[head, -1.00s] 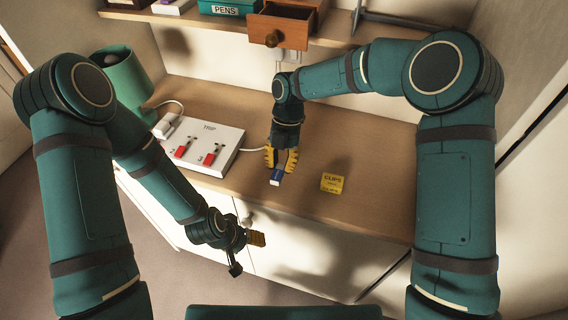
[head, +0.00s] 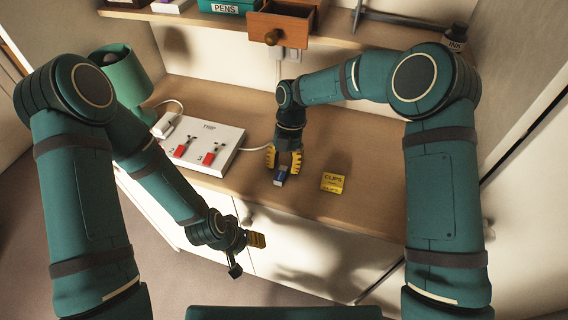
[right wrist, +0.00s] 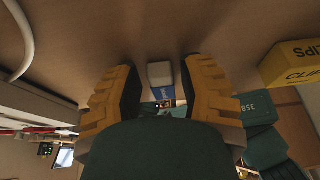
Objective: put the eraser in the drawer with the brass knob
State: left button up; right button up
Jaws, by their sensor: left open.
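The blue-and-white eraser (head: 280,177) lies on the wooden desktop near its front edge. My right gripper (head: 284,170) is over it, fingers pointing down. In the right wrist view the eraser (right wrist: 161,80) sits between the open fingertips (right wrist: 163,88), with a gap on each side. A small wooden drawer (head: 280,24) with a round brass-coloured knob (head: 272,38) stands on the upper shelf; it is pulled out and its open top shows. My left gripper (head: 246,256) is open and empty, in front of the white cabinet below the desktop.
A yellow CLIPS box (head: 332,182) stands right of the eraser. A white switch box (head: 205,148) with red levers and a green lamp (head: 124,75) are on the left. A green PENS box (head: 228,6) and an ink bottle (head: 455,38) are on the shelf.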

jog(key=shift+r, duration=0.1)
jog(key=shift+w+r, duration=0.1)
jog(key=shift+r, duration=0.1)
jog(key=w+d, duration=0.1)
jog(key=w, duration=0.3)
jog(key=w+d, duration=0.1)
jog(key=w, duration=0.2)
jog(key=w+d, duration=0.1)
jog(key=w, duration=0.3)
jog(key=shift+w+d+r+p, duration=0.35)
jog(key=shift+d+r+p, duration=0.05)
dwell(0.4)
